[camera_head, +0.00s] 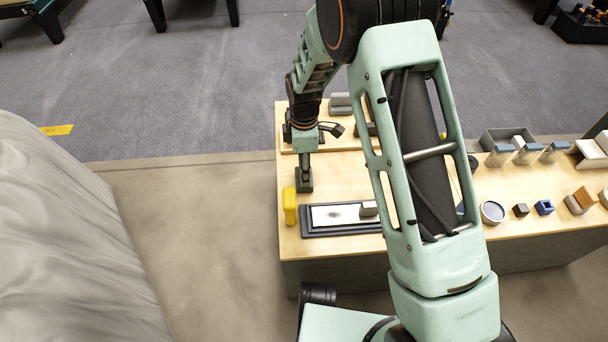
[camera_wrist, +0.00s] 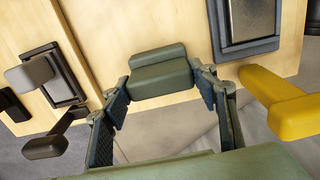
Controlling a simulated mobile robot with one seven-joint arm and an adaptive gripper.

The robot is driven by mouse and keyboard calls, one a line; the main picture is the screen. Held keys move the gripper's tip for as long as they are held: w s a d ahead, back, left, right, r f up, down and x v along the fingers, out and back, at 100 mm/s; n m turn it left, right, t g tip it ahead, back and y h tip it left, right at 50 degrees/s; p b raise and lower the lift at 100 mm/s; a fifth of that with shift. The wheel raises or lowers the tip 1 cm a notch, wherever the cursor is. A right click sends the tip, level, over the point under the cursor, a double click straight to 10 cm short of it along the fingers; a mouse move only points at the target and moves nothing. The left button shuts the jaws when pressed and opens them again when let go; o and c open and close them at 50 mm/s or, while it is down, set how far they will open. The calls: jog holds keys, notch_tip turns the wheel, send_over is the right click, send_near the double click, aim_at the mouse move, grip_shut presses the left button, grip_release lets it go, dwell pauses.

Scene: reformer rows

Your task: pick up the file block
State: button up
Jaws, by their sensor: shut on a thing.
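The file block, a dark grey-green block with a stepped, rounded top (camera_wrist: 160,76), sits between the two fingers of my gripper (camera_wrist: 161,84) in the wrist view. My gripper is shut on it, with one finger at each side. In the head view my gripper (camera_head: 304,171) points down over the left part of the wooden table, and a dark block shows at its tips. I cannot tell whether the block touches the table top.
A yellow block (camera_head: 290,206) stands left of a dark tray (camera_head: 306,222) with a pale plate and a small grey block (camera_head: 368,208). The yellow block also shows in the wrist view (camera_wrist: 283,102). Small cubes, a round dish (camera_head: 492,211) and bins fill the table's right.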

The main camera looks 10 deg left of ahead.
jog(key=shift+r, duration=0.15)
jog(key=shift+r+p, duration=0.4)
jog(key=shift+r, duration=0.25)
jog(key=s+d+r+p, duration=0.5)
jog(key=s+r, duration=0.6)
jog(key=s, duration=0.2)
jog(key=shift+d+r, duration=0.15)
jog(key=shift+r, duration=0.1)
jog(key=o, duration=0.6)
jog(key=c, duration=0.4)
jog(key=shift+f, duration=0.1)
